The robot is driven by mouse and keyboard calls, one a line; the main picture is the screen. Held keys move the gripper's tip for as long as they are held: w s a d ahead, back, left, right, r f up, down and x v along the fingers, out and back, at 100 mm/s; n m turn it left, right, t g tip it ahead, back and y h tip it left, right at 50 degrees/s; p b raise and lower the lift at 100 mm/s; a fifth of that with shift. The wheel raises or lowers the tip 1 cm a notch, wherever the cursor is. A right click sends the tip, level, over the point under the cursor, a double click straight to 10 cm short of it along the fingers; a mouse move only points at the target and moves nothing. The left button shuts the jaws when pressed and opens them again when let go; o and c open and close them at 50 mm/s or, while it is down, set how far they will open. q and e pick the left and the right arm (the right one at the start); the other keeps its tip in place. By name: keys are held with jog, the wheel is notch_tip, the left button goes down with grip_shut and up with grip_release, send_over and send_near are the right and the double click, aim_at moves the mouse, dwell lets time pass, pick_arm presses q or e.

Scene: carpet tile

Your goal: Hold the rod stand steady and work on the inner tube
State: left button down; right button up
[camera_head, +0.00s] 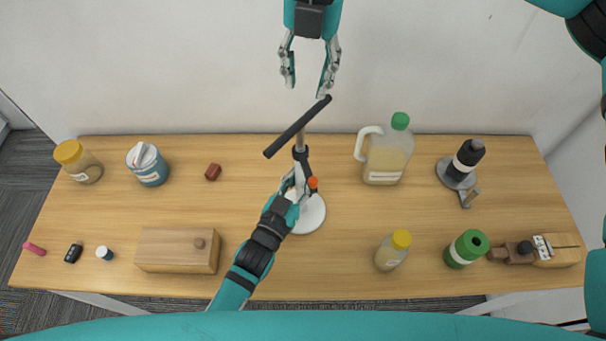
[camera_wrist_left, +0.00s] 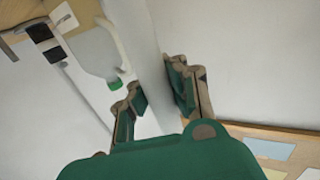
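The rod stand has a round white base (camera_head: 312,216), an upright pole with a grey upper tube (camera_head: 300,143), an orange knob (camera_head: 313,183) and a black crossbar (camera_head: 297,127) on top. My left gripper (camera_head: 293,182) is at the pole just above the base. In the left wrist view, its fingers (camera_wrist_left: 158,92) lie on both sides of the pale pole (camera_wrist_left: 150,60) and appear closed on it. My right gripper (camera_head: 306,92) points down from above, open and empty, near the crossbar's upper right end. The left arm hides part of the lower pole.
Right of the stand are a green-capped jug (camera_head: 387,158), a yellow-capped bottle (camera_head: 393,250), a green can (camera_head: 466,249) and a grey-based black device (camera_head: 463,162). A wooden box (camera_head: 178,250), jar (camera_head: 79,162) and blue tin (camera_head: 148,165) stand left. The wooden tabletop (camera_head: 250,165) is clear around the stand.

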aim_at(300, 120)
jog(key=m, duration=0.3)
jog(key=s+a+m, duration=0.1)
jog(key=m, duration=0.1)
jog(key=shift+a+f+h, duration=0.1)
jog(key=shift+f+h, duration=0.1)
jog(key=shift+h, duration=0.2)
jog(key=shift+m, duration=0.3)
jog(key=shift+f, duration=3.95)
grip_shut()
jog(key=shift+r, duration=0.15)
jog(key=shift+r, duration=2.5)
